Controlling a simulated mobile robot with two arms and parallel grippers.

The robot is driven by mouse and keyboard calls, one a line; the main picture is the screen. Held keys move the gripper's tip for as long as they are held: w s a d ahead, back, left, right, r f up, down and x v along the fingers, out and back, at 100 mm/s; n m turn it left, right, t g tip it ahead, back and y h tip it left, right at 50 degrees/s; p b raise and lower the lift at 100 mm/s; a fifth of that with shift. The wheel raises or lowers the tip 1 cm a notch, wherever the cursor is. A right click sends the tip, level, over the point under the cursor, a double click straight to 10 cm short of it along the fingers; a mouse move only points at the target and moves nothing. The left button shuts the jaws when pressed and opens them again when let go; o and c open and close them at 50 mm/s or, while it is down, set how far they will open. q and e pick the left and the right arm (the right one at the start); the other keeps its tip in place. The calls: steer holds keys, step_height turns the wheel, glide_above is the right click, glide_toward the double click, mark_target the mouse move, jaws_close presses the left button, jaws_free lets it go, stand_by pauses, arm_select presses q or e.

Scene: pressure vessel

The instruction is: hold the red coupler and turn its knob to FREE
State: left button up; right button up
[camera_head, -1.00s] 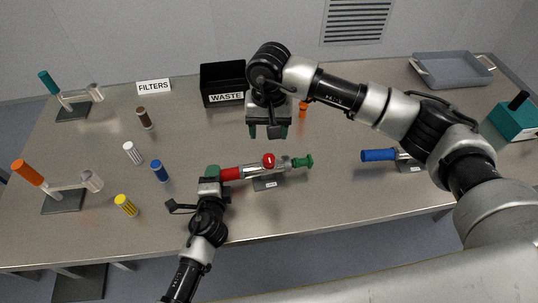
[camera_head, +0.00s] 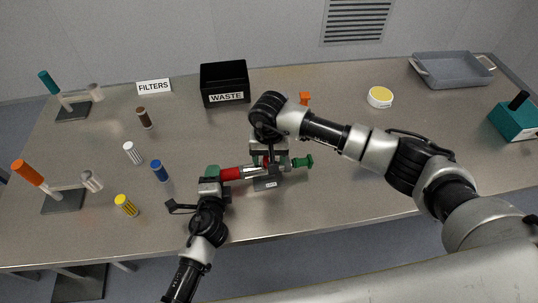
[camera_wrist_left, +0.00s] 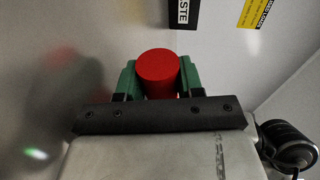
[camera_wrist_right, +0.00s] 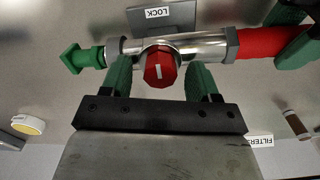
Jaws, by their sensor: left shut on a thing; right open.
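The red coupler (camera_head: 230,174) lies level on a small stand on the table. It has a red end, a silver body (camera_wrist_right: 205,44) and a green fitting (camera_head: 302,162) at the other end. My left gripper (camera_head: 212,172) is shut on the red end, which shows between its green fingers in the left wrist view (camera_wrist_left: 158,70). The red knob (camera_wrist_right: 159,68) has a white mark running across the pipe's length. A LOCK label (camera_wrist_right: 158,13) is beyond it. My right gripper (camera_wrist_right: 160,80) is open, its fingers either side of the knob with gaps. In the head view it mostly hides the knob.
A black WASTE bin (camera_head: 224,84) stands behind the coupler. Several filters, including a blue one (camera_head: 160,171), stand to the left. A yellow-topped round tin (camera_head: 380,97) and a grey tray (camera_head: 452,70) are back right. The table front is clear right of the coupler.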

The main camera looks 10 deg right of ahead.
steer(key=c, duration=0.9)
steer(key=shift+c, duration=0.2)
